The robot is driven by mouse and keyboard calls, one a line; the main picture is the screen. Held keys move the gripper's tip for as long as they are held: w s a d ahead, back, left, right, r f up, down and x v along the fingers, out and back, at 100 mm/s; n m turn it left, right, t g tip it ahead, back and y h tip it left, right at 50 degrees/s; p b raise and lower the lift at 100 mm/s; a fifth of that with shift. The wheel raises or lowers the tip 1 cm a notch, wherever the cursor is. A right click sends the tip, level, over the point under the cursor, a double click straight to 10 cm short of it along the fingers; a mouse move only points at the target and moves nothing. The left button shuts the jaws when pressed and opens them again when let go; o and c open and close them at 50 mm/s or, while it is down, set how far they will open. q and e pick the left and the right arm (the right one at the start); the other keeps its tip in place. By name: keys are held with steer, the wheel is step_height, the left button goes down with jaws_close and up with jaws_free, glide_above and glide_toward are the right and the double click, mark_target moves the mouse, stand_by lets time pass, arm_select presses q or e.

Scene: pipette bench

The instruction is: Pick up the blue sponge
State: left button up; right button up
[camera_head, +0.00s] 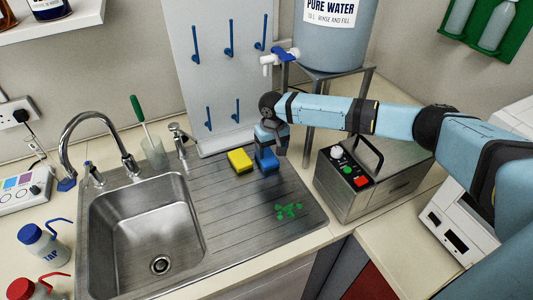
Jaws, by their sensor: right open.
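The blue sponge (267,160) sits on the ribbed metal drainboard (235,205), just right of a yellow sponge (240,161). My right gripper (272,150) points down at the blue sponge from above and partly covers its upper part. The right gripper is open; I cannot tell whether its fingers touch the sponge. My right arm reaches in from the right. My left gripper is not in view.
The steel sink (148,230) with a tall tap (105,145) is to the left. A pegboard (215,70) stands behind. A metal box (372,178) and a water tank (335,35) on a stand are to the right. Green bits (288,211) lie on the drainboard.

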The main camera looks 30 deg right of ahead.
mark_target(270, 161)
steer(key=shift+s+a+f, duration=0.2)
steer(key=shift+f, duration=0.5)
steer(key=f, duration=0.3)
steer(key=f+p, duration=0.1)
steer(key=f, duration=0.1)
steer(key=shift+w, duration=0.4)
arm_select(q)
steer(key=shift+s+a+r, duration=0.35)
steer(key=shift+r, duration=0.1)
arm_select(e)
steer(key=c, duration=0.7)
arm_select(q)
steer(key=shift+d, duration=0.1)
arm_select(e)
steer(key=shift+o, duration=0.2)
